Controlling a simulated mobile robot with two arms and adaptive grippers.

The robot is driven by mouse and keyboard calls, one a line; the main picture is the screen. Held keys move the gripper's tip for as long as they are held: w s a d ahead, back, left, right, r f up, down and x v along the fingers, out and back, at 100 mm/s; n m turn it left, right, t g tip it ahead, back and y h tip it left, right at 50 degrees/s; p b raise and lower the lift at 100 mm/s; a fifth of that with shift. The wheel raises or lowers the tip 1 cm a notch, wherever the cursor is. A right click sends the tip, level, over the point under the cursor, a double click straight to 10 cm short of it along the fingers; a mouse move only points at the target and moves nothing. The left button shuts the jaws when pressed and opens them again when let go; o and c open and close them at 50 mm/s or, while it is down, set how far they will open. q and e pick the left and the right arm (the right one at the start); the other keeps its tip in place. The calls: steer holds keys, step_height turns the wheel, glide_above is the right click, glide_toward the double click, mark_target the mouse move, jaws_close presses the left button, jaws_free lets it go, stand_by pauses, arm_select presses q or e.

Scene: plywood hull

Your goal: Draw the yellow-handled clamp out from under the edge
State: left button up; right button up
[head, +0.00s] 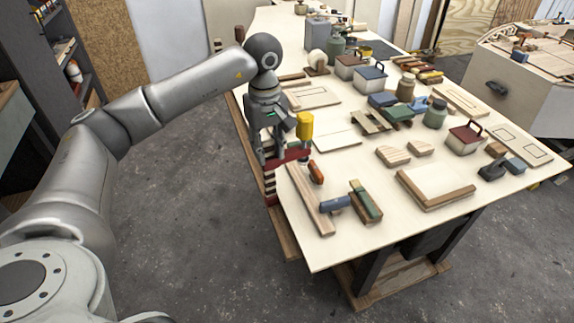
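A clamp with an upright yellow handle (304,126) is at the left edge of the plywood table (325,245). A dark red bar (294,156) runs from below the handle toward the edge, and appears to belong to the clamp. My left gripper (272,160) points down beside the handle, at the left end of the red bar. Its fingers overlap the bar in this view. I cannot tell whether they touch or grip it. The clamp's lower part is hidden by the gripper and the table edge. My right gripper is not in view.
A small orange-handled tool (316,172), a long wooden strip (310,200), a blue-handled tool (335,203) and a green-topped block (366,200) lie near the clamp. Boxes and jars crowd the table farther back. The floor left of the table (185,190) is clear.

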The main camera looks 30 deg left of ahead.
arm_select(q)
jaws_close()
steer(key=shift+s+a+r+b, duration=0.1)
steer(key=shift+s+a+b, duration=0.2)
steer(key=shift+s+a, duration=0.65)
steer(key=shift+s+a+b, duration=0.3)
steer(key=shift+s+a, duration=0.45)
steer(key=shift+s, duration=0.35)
steer(key=shift+s+a+b, duration=0.4)
steer(key=shift+s+a, duration=0.4)
steer(key=shift+s, duration=0.2)
steer(key=shift+s+a+b, duration=0.35)
steer(key=shift+s+a, duration=0.45)
steer(key=shift+s, duration=0.15)
steer(key=shift+r, duration=0.1)
